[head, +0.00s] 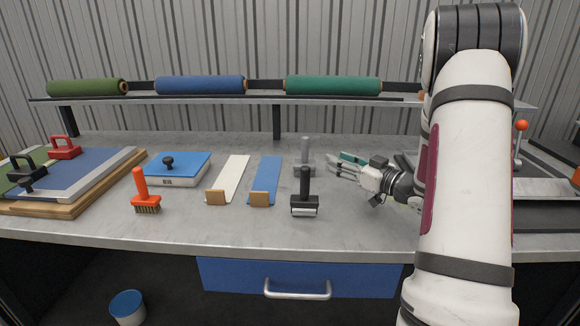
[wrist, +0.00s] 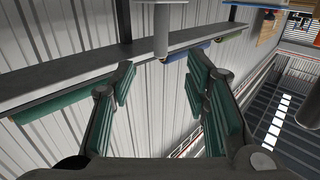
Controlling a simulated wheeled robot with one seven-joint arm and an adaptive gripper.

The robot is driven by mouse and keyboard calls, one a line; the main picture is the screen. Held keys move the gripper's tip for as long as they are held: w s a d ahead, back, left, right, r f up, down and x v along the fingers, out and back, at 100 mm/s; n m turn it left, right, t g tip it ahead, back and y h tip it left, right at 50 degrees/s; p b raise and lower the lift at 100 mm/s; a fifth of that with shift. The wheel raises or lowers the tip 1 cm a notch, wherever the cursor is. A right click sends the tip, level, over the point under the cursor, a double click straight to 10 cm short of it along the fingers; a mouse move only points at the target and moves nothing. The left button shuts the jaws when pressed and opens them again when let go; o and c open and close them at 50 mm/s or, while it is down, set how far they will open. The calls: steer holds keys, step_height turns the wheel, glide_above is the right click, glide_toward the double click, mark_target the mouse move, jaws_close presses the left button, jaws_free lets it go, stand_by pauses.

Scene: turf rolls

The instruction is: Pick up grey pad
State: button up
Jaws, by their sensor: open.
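The grey pad (head: 304,166) stands upright on the workbench, a flat grey base with a tall grey handle. My gripper (head: 336,165) is just right of it, low over the bench, with its fingers pointing left towards it. The fingers are open with nothing between them. In the wrist view, the grey handle (wrist: 161,32) hangs from the top edge, beyond the gap between the open green-lined fingertips (wrist: 162,66). The picture there is upside down, and the pad's base is mostly cut off. I see no contact between fingers and handle.
A black-handled roller (head: 304,198) stands directly in front of the grey pad. A blue strip (head: 266,178) and a white strip (head: 231,176) lie to the left, beyond them a blue box (head: 180,168) and an orange brush (head: 145,195). A shelf with turf rolls (head: 333,86) runs behind.

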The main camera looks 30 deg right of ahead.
mark_target(308, 148)
steer(key=w+a, duration=0.1)
steer(key=w, duration=0.3)
steer(key=w+b, duration=0.1)
steer(key=w, duration=0.4)
steer(key=w+a+b, duration=0.1)
steer(key=w, duration=0.3)
steer(key=shift+w+a, duration=0.25)
steer(key=shift+a, duration=0.1)
jaws_close()
